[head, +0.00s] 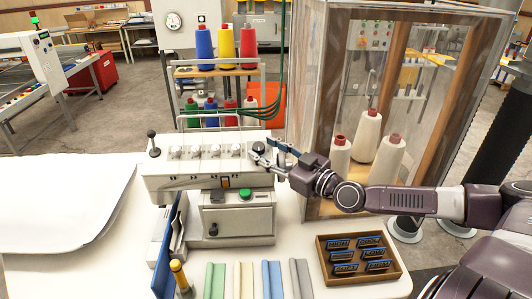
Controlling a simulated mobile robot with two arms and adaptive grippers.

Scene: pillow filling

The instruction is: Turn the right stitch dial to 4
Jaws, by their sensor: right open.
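The sewing machine (160,184) stands on the white table with a row of pale knobs (195,152) along its upper front. A dark round dial (259,148) sits at the right end of this row, partly covered by my right gripper. My right gripper (264,151) is open, with its fingers pointing left at this dial. I cannot tell whether they touch it. The dial's number marks are too small to read. My left gripper is not in view.
A tray with dark labelled blocks (319,241) lies at the front right. Folded cloth strips (215,278) lie at the front. A clear enclosure with thread cones (388,160) stands behind my right arm. White fabric (60,215) covers the left side.

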